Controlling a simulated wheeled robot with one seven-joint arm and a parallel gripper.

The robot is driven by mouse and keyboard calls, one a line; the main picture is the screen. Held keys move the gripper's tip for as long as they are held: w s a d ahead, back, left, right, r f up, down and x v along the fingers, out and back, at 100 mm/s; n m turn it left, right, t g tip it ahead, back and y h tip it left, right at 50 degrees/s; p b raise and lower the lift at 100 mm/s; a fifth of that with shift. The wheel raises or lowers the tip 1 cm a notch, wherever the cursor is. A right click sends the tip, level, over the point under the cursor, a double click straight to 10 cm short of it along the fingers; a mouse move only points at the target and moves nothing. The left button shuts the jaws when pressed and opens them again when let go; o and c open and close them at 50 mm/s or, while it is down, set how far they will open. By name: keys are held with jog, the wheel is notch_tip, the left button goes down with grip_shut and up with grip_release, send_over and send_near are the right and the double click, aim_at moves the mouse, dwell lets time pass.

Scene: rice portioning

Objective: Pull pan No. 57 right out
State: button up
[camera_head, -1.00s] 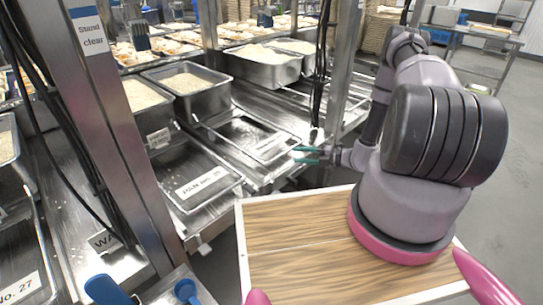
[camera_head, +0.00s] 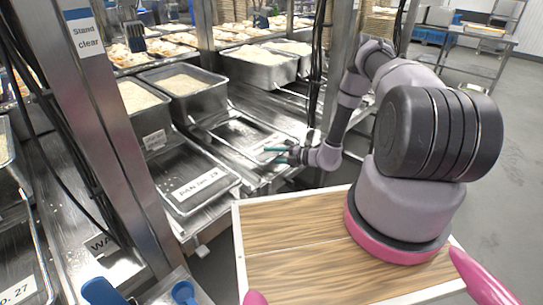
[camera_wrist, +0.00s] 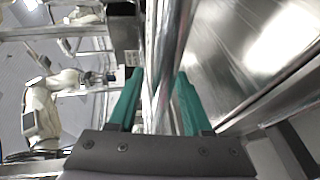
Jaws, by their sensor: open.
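A shallow metal pan (camera_head: 235,133) lies on the rack's rails, its front label partly covered by my gripper (camera_head: 270,153). I cannot read its number. My gripper is open, its teal fingers at the pan's front edge. In the wrist view, the open fingers (camera_wrist: 157,88) stand on either side of a shiny metal edge running between them; I cannot tell whether they touch it. A second shallow pan (camera_head: 190,165) lies nearer on the left; its label starts "PAN No." with digits too blurred to be sure. I cannot tell which pan is No. 57.
Deep rice-filled pans (camera_head: 185,95) stand behind the shallow ones. A metal post (camera_head: 120,130) with a "Stand clear" sign rises at left. Dark cables (camera_head: 318,75) hang by another post behind my gripper.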

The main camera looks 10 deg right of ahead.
grip_shut()
jog(key=shift+s+d+f, duration=0.1)
jog(key=shift+s+f, duration=0.1)
dwell(1.1)
